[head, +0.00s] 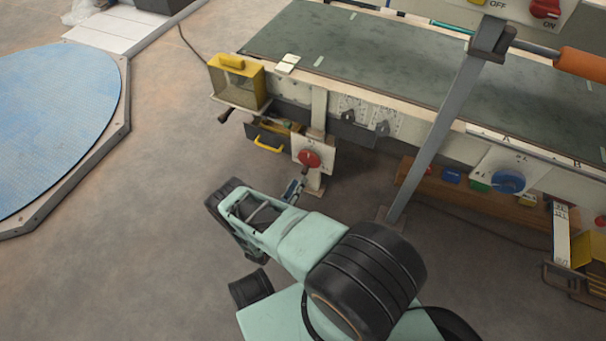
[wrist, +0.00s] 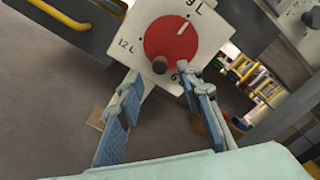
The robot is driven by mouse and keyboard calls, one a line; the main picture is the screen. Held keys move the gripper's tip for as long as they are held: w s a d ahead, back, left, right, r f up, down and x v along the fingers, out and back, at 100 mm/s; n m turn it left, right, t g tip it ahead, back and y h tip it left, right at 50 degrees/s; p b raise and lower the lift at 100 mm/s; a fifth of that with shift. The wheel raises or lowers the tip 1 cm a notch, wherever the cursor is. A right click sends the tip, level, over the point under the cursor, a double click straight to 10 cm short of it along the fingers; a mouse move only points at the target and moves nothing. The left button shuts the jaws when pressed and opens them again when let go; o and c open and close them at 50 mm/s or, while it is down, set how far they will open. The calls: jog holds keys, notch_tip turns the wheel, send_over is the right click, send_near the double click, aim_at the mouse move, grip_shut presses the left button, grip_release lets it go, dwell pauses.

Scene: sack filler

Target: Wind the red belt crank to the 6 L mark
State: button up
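The red belt crank (head: 309,158) is a round red disc on a white plate low on the conveyor's side. In the wrist view the red disc (wrist: 172,40) carries a short white line pointing up and right, close to the 9 L mark (wrist: 193,4). The 12 L mark (wrist: 127,45) is at left. The 6 mark (wrist: 176,77) is at the bottom, partly hidden by a fingertip. A small dark knob (wrist: 160,66) sits at the disc's lower edge. My gripper (wrist: 160,76) is open, its fingertips either side of the knob; contact is not visible. My gripper also shows in the head view (head: 293,190).
A yellow-handled drawer (head: 270,138) is left of the crank. A yellow box (head: 237,82) hangs above it. A grey post (head: 437,135) and a blue knob (head: 508,182) are to the right. The floor at left is clear up to a blue round platform (head: 60,120).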

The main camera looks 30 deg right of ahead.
aim_at(304, 174)
jog(key=x, duration=0.5)
jog(key=shift+s+d, duration=0.1)
jog(key=shift+x, duration=0.85)
jog(key=shift+r, duration=0.1)
jog(key=shift+c, duration=0.5)
jog(key=shift+w, duration=0.25)
grip_shut()
jog(key=shift+w+r, duration=0.1)
